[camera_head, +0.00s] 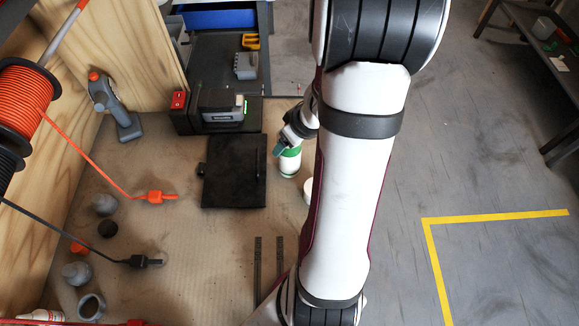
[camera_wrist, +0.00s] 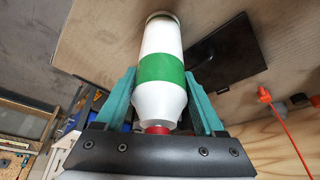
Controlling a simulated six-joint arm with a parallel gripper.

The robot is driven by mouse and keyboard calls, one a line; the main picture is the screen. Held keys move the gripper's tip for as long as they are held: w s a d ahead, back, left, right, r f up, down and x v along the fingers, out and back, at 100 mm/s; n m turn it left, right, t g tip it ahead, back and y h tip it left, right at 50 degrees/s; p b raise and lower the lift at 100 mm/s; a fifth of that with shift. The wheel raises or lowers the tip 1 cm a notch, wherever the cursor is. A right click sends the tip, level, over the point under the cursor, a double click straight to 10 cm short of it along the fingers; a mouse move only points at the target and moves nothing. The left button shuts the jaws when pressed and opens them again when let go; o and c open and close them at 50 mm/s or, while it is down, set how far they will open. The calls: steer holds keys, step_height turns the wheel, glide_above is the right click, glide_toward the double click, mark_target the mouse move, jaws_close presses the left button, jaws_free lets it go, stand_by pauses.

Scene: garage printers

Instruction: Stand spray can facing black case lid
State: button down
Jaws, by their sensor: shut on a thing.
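The spray can (camera_head: 289,160) is white with a green band, at the right side of the black case lid (camera_head: 234,172) in the head view. In the wrist view the can (camera_wrist: 160,40) shows its green band and a red part at the gripper end. My gripper (camera_wrist: 160,95) has teal fingers on both sides of the can and is shut on it. In the head view my gripper (camera_head: 283,148) is at the can's upper part, partly hidden by my arm. The lid lies flat on the bench and also shows in the wrist view (camera_wrist: 222,55). I cannot tell whether the can touches the bench.
A grey and black device (camera_head: 222,110) stands behind the lid. An orange plug (camera_head: 155,197) with its cord, a black plug (camera_head: 140,262) and several grey round pieces lie to the left. A white round thing (camera_head: 307,190) is partly hidden by my arm. Two dark strips (camera_head: 258,268) lie in front.

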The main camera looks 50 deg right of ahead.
jaws_free()
steer(key=d+v, duration=0.1)
steer(key=v, duration=1.4)
steer(key=w+a+r+m+g, duration=0.15)
steer(key=w+a, duration=0.25)
steer(key=a, duration=1.1)
steer(key=s+a+f+m+g+y, duration=0.2)
steer(key=s+a+m+g, duration=0.1)
steer(key=s+a, duration=0.8)
steer(key=shift+s+f, duration=0.25)
steer(key=shift+f, duration=0.05)
